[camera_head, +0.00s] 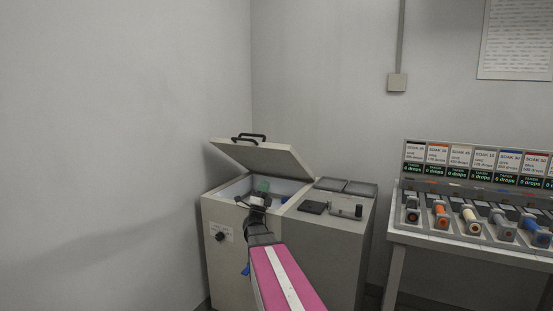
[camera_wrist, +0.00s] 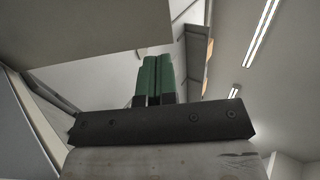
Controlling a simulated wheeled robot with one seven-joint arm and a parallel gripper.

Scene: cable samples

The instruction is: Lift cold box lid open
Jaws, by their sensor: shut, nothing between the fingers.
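The cold box (camera_head: 222,268) is a pale beige cabinet in the corner. Its lid (camera_head: 262,157) is raised and tilted, with its left side high and its right side low, and a black handle (camera_head: 249,137) on the top left. My gripper (camera_head: 262,186), with green fingers, is at the box opening below the raised lid. In the wrist view my gripper (camera_wrist: 154,78) is shut and empty, its two green fingers together. The lid's pale underside (camera_wrist: 90,30) shows above and left of the fingers. I cannot tell whether the fingers touch the lid.
Right of the opening, the box top carries a black pad (camera_head: 312,207), a small device (camera_head: 345,208) and dark panels (camera_head: 346,186). A table (camera_head: 440,243) at the right holds several cable samples under a row of labelled displays (camera_head: 478,160). Walls stand close behind and left.

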